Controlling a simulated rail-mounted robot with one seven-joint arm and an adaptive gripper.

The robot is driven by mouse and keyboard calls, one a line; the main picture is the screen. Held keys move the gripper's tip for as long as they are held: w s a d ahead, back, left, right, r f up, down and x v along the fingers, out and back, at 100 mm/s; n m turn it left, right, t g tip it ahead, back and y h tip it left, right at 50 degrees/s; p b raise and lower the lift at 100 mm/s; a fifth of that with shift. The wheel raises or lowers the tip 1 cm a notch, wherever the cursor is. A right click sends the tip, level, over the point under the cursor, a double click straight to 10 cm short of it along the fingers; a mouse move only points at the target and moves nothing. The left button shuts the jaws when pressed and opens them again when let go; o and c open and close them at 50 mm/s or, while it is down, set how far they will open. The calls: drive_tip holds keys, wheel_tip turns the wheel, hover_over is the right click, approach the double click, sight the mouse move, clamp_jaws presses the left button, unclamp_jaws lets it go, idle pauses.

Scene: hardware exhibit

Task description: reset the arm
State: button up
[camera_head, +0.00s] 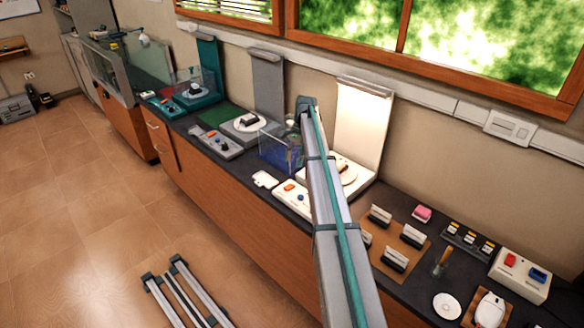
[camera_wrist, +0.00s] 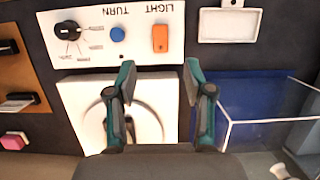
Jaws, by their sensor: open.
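My arm (camera_head: 335,235) stretches over the dark counter in the head view, and its far end is at the clear blue box. My gripper (camera_wrist: 161,82) is open and empty in the wrist view, its two teal fingers apart. It is above the white turntable base (camera_wrist: 85,95) and just short of the control panel (camera_wrist: 92,37). The panel has an orange switch (camera_wrist: 160,38), a blue button (camera_wrist: 117,34) and a black knob (camera_wrist: 68,30). The left finger covers part of the round plate (camera_wrist: 148,125). My fingers are not clearly visible in the head view.
A clear blue box (camera_wrist: 262,100) stands close beside the right finger. A white tray (camera_wrist: 230,24) lies beyond it. A lit white backboard (camera_head: 362,125) rises behind the turntable. The floor (camera_head: 75,200) at left is largely clear.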

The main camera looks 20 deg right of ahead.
drive_tip(key=shift+r, duration=0.2)
idle(0.3)
drive_tip(key=s+a+f+n+h, duration=0.1)
drive_tip(key=s+a+f+n, duration=0.3)
drive_tip(key=s+a+f, duration=0.6)
drive_tip(key=s+a+f+n+h, duration=0.1)
drive_tip(key=s+a+f+n, duration=0.2)
drive_tip(key=s+a, duration=0.45)
drive_tip(key=s+a+f+n+t, duration=0.1)
drive_tip(key=s+a+f+n, duration=0.3)
drive_tip(key=s, duration=0.6)
drive_tip(key=s+a+f+n+h, duration=0.1)
drive_tip(key=s+a+f+n, duration=0.2)
drive_tip(key=s+a, duration=0.45)
drive_tip(key=s+d+f+g+b, duration=0.1)
drive_tip(key=s+f+g, duration=0.2)
drive_tip(key=s+f, duration=0.8)
drive_tip(key=s+d+f+g+b, duration=0.1)
drive_tip(key=s+f+g+b, duration=0.1)
drive_tip(key=s+f, duration=0.9)
drive_tip(key=s+g, duration=0.1)
drive_tip(key=s, duration=0.6)
drive_tip(key=shift+s+d+f+g, duration=0.15)
drive_tip(key=shift+s+f+g, duration=0.05)
drive_tip(key=shift+f+g, duration=0.1)
drive_tip(key=shift+r, duration=0.1)
